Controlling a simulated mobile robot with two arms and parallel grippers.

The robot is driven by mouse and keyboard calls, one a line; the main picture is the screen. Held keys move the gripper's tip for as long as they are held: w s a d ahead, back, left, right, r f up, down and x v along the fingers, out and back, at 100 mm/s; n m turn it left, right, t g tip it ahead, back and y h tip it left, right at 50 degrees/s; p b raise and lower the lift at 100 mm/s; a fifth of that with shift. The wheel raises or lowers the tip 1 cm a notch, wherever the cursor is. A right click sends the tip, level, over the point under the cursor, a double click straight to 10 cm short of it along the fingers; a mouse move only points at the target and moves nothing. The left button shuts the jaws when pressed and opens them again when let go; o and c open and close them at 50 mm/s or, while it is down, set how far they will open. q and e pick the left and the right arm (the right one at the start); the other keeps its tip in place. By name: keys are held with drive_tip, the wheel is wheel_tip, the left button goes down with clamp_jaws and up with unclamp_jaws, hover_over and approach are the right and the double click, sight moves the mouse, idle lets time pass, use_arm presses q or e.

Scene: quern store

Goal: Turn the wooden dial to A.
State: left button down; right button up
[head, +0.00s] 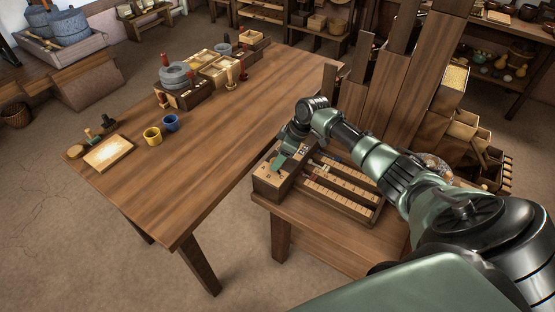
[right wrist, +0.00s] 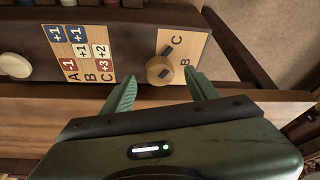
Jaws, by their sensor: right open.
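The wooden dial (right wrist: 157,71) is a round pale knob on a light plate (right wrist: 182,42) in the right wrist view. C and B are readable on the plate; no A shows beside the dial. In the head view the right gripper (head: 281,160) is over the wooden box (head: 268,184). My left gripper is not in view.
A small chart (right wrist: 84,50) with A, B, C and numbers lies left of the dial, beside a white round knob (right wrist: 17,66). A slotted wooden rack (head: 340,192) adjoins the box. The long table (head: 215,150) holds cups and boxes; its middle is clear.

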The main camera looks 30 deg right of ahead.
drive_tip(key=shift+x, duration=1.2)
